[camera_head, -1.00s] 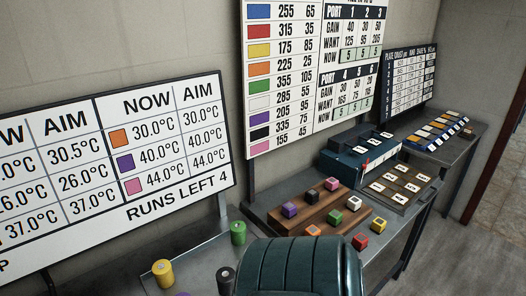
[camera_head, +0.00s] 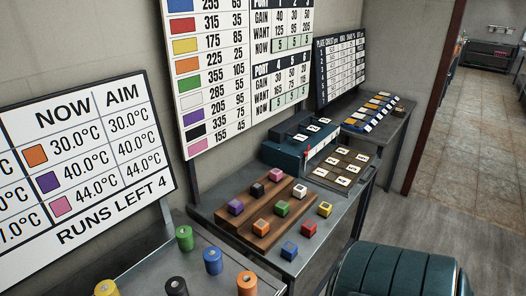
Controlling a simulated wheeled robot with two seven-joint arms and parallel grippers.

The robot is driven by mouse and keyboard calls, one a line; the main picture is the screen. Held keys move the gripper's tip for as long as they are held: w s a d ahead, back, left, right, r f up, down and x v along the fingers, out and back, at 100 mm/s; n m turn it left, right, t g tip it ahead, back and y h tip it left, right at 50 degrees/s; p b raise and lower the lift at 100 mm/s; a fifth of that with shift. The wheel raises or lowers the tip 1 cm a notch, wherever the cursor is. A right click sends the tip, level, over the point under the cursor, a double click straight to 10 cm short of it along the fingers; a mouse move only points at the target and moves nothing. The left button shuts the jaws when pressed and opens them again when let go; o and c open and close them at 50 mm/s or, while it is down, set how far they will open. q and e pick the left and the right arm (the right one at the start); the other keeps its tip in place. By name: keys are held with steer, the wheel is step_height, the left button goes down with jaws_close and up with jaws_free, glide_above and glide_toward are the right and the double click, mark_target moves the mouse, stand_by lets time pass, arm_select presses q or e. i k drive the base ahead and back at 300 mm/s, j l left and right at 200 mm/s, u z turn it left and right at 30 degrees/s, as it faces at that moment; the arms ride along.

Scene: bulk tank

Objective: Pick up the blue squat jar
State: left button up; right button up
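The blue squat jar (camera_head: 213,261) is a short upright cylinder with a pale top. It stands on the grey table at the lower middle, apart from its neighbours. A green jar (camera_head: 184,238) stands behind and left of it, a black jar (camera_head: 177,287) in front and left, and an orange jar (camera_head: 246,284) in front and right. The black and orange jars are cut by the bottom edge. Neither gripper shows in the view.
A yellow jar (camera_head: 107,288) is at the bottom left. A wooden block (camera_head: 262,225) with coloured cubes sits on the adjoining bench, near a blue machine (camera_head: 290,153). Several loose cubes lie beside the block. Open floor (camera_head: 420,165) is on the right.

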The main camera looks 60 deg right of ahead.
mark_target(212, 255)
steer(key=z, duration=1.25)
steer(key=k, duration=0.5)
